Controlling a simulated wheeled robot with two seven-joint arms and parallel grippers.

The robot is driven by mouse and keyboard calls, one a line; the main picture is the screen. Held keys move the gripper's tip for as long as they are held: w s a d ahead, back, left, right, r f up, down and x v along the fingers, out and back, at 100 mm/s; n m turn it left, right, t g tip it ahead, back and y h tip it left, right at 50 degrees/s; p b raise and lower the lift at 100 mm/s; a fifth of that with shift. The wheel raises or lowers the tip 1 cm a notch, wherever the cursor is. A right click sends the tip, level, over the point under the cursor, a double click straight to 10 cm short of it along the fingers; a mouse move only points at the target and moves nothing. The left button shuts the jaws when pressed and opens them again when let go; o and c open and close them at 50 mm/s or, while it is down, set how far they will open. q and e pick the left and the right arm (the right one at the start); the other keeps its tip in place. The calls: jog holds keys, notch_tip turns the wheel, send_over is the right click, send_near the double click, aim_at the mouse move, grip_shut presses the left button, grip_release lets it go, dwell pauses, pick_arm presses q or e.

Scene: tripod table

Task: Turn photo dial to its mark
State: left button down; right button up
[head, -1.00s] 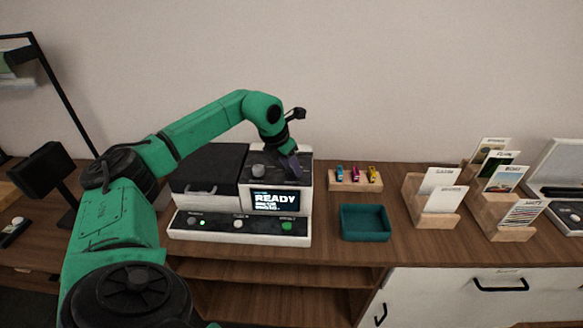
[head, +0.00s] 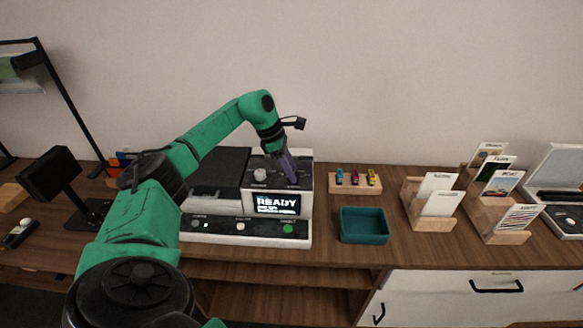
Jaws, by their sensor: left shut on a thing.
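The machine (head: 300,212) stands on the wooden counter, white and black, with a lit screen (head: 277,203) reading READY. A light round dial (head: 260,175) sits on its dark top panel, left of my gripper. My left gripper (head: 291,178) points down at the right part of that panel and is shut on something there. The thing between its fingers, likely the photo dial, is hidden by the fingers. The dial's mark cannot be made out. My right gripper is not in view.
A teal tray (head: 364,239) and a wooden block with several small coloured items (head: 355,188) stand to the machine's right. Card holders (head: 431,222) are farther right. A black lamp stand (head: 68,110) is at the left. Counter between machine and tray is narrow but clear.

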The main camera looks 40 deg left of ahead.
pick_arm(q)
jog(key=shift+w+r+m, duration=0.1)
jog(key=shift+m, duration=0.4)
jog(key=shift+c, duration=2.4)
grip_release()
jog(key=v, duration=1.4)
jog(key=shift+a+r, duration=0.2)
jog(key=shift+w, duration=0.15)
